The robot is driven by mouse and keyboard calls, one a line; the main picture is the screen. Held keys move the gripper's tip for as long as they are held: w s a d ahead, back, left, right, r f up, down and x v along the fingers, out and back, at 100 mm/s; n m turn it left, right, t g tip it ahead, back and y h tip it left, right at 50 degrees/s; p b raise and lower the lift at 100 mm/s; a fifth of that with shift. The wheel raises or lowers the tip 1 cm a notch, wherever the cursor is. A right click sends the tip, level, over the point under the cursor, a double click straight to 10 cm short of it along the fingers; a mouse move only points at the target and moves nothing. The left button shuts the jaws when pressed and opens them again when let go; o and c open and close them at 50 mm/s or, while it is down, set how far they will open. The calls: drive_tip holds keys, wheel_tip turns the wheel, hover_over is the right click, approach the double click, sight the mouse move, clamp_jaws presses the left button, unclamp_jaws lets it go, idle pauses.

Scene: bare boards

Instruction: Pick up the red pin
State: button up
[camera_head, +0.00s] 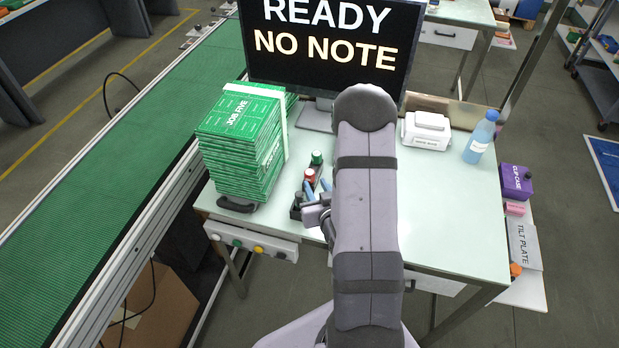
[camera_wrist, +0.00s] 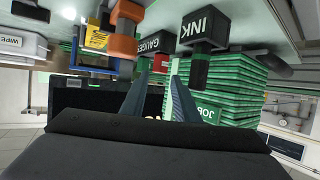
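A small red-topped piece (camera_head: 310,175), the likeliest red pin, stands near the front left of the table, just beyond my gripper (camera_head: 317,187) in the head view. Its lower part is hidden. In the wrist view a red piece (camera_wrist: 150,56) lies beyond the fingers, partly covered by other things; I cannot tell if it is the same one. My gripper (camera_wrist: 158,98) has its two blue-grey fingers apart, with nothing seen held between them. The fingertips look close to the red-topped piece in the head view, but apart from it.
A green-capped piece (camera_head: 317,157) stands just behind. A tall stack of green boards (camera_head: 240,150) rises to the left and a monitor (camera_head: 330,45) stands behind. A white box (camera_head: 426,131) and blue bottle (camera_head: 480,138) stand right. The table's right front (camera_head: 455,215) is clear.

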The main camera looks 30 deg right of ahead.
sight(311, 177)
drive_tip(key=shift+w+d+f, duration=0.1)
drive_tip(key=shift+w+f, duration=0.15)
drive_tip(key=shift+w, duration=0.5)
drive_tip(key=shift+p+x, duration=0.65)
drive_tip(key=shift+x, duration=1.5)
clamp_jaws()
